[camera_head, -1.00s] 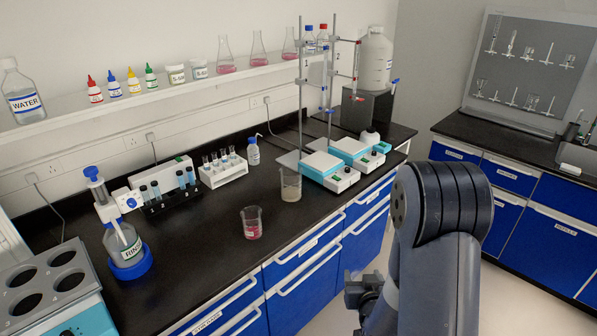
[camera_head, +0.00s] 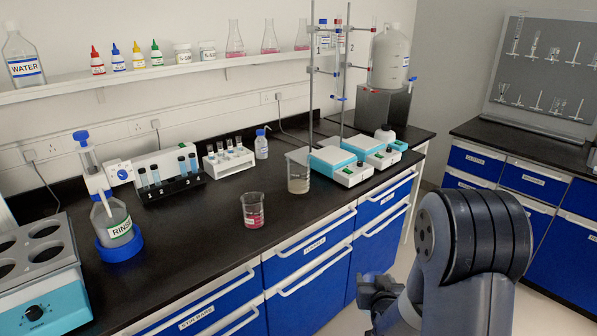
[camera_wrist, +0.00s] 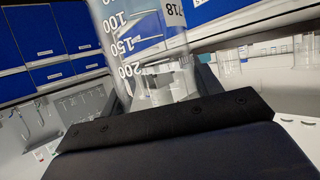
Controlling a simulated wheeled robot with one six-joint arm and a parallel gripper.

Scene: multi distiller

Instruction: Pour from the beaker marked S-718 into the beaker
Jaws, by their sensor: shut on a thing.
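A clear glass beaker with volume marks and a label ending in 718 (camera_wrist: 148,45) fills the upper middle of the wrist view. My gripper (camera_wrist: 165,118) is shut on it. In the head view my gripper (camera_head: 378,292) is low, in front of the drawers and off the bench edge, partly hidden by my arm; the held beaker is hard to make out there. A beaker with pink liquid and a small label (camera_head: 253,211) stands upright on the bench. A taller beaker with cloudy, pale liquid (camera_head: 298,172) stands behind it, to the right, beside the hotplates.
Hotplates (camera_head: 345,168) with tall stands are behind the beakers. The black bench (camera_head: 200,255) is clear in front of the pink beaker. Blue drawers (camera_head: 310,262) form its front.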

